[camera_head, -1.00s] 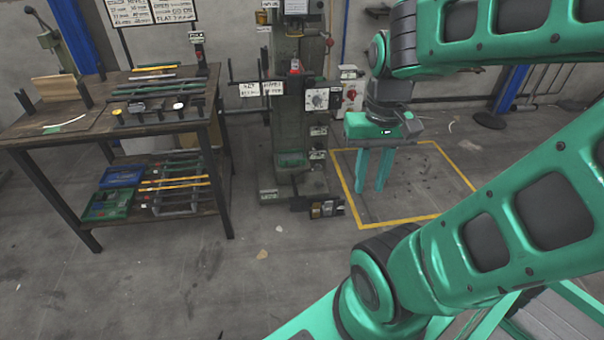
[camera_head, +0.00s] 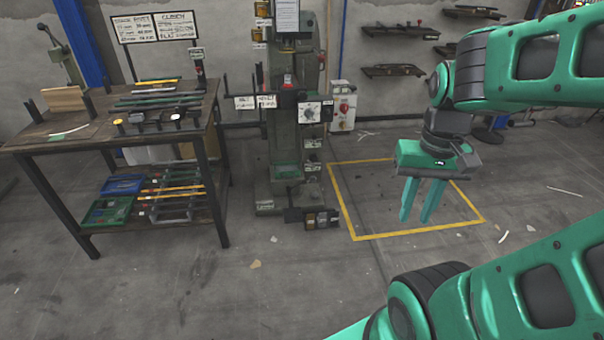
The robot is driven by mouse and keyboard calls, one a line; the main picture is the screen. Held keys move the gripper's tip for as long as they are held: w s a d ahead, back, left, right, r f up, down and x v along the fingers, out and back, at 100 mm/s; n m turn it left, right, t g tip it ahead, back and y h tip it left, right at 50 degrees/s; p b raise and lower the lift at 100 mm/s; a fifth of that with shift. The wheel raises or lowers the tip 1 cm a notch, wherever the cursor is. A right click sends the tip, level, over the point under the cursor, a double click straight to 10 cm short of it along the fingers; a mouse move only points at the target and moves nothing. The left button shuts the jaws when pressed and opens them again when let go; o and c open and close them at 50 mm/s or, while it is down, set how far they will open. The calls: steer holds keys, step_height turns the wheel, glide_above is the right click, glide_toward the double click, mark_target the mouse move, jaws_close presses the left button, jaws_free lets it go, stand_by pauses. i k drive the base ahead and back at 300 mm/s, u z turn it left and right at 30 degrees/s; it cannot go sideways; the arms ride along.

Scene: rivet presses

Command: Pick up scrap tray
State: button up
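My gripper (camera_head: 415,219) hangs with its two teal fingers pointing down and apart, with nothing between them. It shows in front of the yellow-outlined floor square, right of the green rivet press (camera_head: 288,130). No tray is clearly marked as the scrap tray. A small green tray-like piece (camera_head: 286,171) sits low on the press. A green bin (camera_head: 107,211) and a blue bin (camera_head: 122,184) stand on the lower shelf of the workbench at left. My gripper is well apart from all of these.
The workbench (camera_head: 150,108) carries rods and tools on top. A low dark rack with small boxes (camera_head: 313,217) stands at the press foot. The yellow floor outline (camera_head: 400,233) encloses bare floor. Wall racks (camera_head: 393,71) hang behind. The front floor is clear, with small litter.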

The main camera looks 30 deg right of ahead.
mark_target(284, 169)
steer(key=z, duration=0.05)
steer(key=i, duration=1)
steer(key=u, duration=0.05)
